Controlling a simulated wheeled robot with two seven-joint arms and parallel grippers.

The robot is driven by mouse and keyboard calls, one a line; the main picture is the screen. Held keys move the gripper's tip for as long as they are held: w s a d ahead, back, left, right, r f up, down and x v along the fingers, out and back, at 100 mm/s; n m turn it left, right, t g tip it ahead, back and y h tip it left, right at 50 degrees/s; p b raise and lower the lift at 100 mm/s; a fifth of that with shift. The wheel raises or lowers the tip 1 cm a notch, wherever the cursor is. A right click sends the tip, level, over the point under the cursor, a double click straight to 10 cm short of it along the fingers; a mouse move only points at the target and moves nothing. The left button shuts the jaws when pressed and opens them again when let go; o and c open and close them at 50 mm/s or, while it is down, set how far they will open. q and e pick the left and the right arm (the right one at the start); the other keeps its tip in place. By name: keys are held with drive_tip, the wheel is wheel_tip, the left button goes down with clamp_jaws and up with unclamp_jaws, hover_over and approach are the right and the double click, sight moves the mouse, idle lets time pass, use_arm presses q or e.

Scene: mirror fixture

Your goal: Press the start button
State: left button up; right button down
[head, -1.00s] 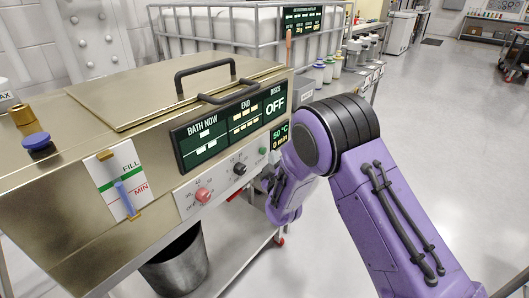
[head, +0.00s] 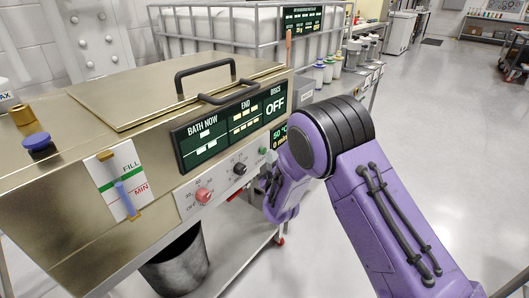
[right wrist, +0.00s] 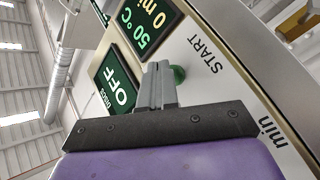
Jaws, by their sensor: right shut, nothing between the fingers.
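The green start button (head: 263,151) is a small round knob on the front panel of the metal bath, right of a black knob. In the right wrist view the green button (right wrist: 178,74) stands beside the word START, partly hidden behind my fingers. My right gripper (right wrist: 158,68) is shut and empty, its tips just left of the button in that picture. Whether they touch it I cannot tell. In the head view the right gripper is mostly hidden by my purple arm. My left gripper is not in view.
The panel also carries a red knob (head: 203,195) and a black knob (head: 239,169). The display (head: 275,105) reads OFF under DISCS. A metal bucket (head: 176,265) is below the bath. Open floor lies to the right.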

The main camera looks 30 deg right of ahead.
drive_tip(key=shift+w+a, duration=0.2)
drive_tip(key=shift+w, duration=0.3)
idle(0.7)
drive_tip(key=shift+s, duration=0.1)
drive_tip(key=shift+s+d, duration=0.35)
drive_tip(key=shift+s, duration=0.45)
drive_tip(key=s, duration=0.1)
drive_tip(key=s+d+p, duration=0.1)
drive_tip(key=s, duration=0.1)
drive_tip(key=s+d, duration=0.1)
drive_tip(key=shift+s, duration=0.3)
idle(0.7)
